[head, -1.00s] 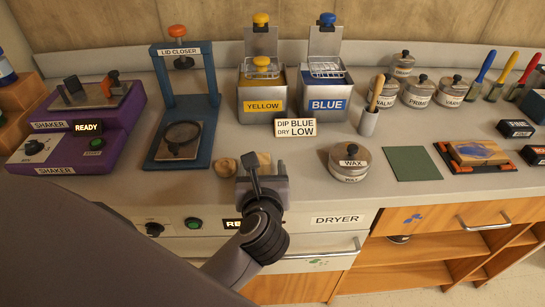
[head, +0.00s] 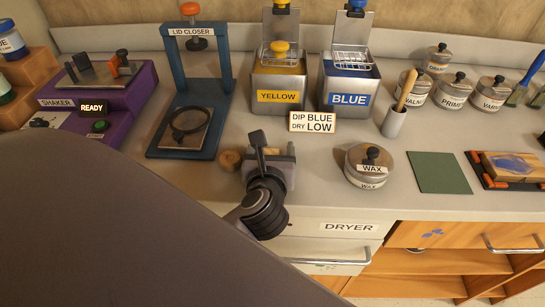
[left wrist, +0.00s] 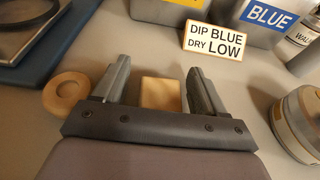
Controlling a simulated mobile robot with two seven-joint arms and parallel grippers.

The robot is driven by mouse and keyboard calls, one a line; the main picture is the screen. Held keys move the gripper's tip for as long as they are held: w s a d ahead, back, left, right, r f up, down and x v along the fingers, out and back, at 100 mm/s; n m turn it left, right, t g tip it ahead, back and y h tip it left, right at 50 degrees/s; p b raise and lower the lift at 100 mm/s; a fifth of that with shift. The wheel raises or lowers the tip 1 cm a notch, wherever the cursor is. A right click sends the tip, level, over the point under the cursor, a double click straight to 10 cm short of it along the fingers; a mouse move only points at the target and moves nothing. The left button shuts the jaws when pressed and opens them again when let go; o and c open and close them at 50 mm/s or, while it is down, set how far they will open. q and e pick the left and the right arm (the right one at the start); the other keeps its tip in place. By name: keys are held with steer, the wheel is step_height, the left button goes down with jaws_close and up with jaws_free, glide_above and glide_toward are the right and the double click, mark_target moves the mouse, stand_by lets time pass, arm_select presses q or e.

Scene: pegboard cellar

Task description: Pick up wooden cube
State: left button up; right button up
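The wooden cube (left wrist: 161,94) is a small tan block on the grey bench top. In the left wrist view it stands between the two fingers of my left gripper (left wrist: 159,70), with a visible gap on each side. The gripper is open and does not grip the cube. In the head view my left gripper (head: 270,165) is low over the bench in front of the sign and hides most or all of the cube. My right gripper is in neither view.
A round wooden piece (left wrist: 66,91) lies just left of the gripper. The DIP BLUE DRY LOW sign (head: 313,122) stands behind it. The wax tin (head: 369,166) is to the right, the lid closer (head: 183,152) to the left. Yellow (head: 278,97) and blue (head: 348,99) tanks stand behind.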

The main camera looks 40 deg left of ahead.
mark_target(275, 149)
arm_select(q)
steer(key=c, duration=0.9)
steer(key=shift+c, duration=0.2)
step_height(275, 149, up, 10)
steer(key=shift+p, duration=0.6)
steer(key=shift+w+d+f+m+t+h, duration=0.1)
steer(key=shift+d+f+m+t+h, duration=0.4)
steer(key=shift+m+h, duration=0.3)
steer(key=d+f+m+h, duration=0.1)
steer(key=d+m+h, duration=0.1)
steer(key=s+d+f+m+t+h, duration=0.1)
steer(key=f+m+h, duration=0.1)
steer(key=h, duration=0.1)
steer(key=shift+d+f, duration=0.1)
steer(key=shift+d, duration=0.25)
steer(key=shift+s+d+f+m+h, duration=0.4)
steer(key=shift+d+h, duration=0.1)
steer(key=shift+h, duration=0.1)
